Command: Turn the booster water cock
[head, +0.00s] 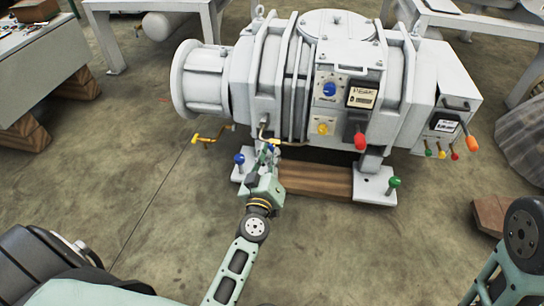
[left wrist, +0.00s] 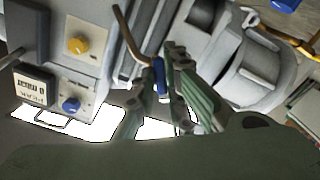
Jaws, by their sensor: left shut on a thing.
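The grey-white vacuum pump (head: 265,85) stands on the floor. A thin brass pipe (head: 263,127) comes out low on its front and bends down to a small blue handle, which I take for the water cock. In the left wrist view the bent brass pipe (left wrist: 128,38) leads to the blue handle (left wrist: 160,76). My left gripper (head: 268,152) is shut on this blue handle, with a finger on either side; the fingers (left wrist: 161,92) partly hide it. My right gripper is not in view.
Blue (head: 239,159) and green (head: 394,183) knobs stand on the pump's feet near my gripper. A yellow lever (head: 204,139) sticks out left. A red handle (head: 360,141) and an orange one (head: 472,143) hang right.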

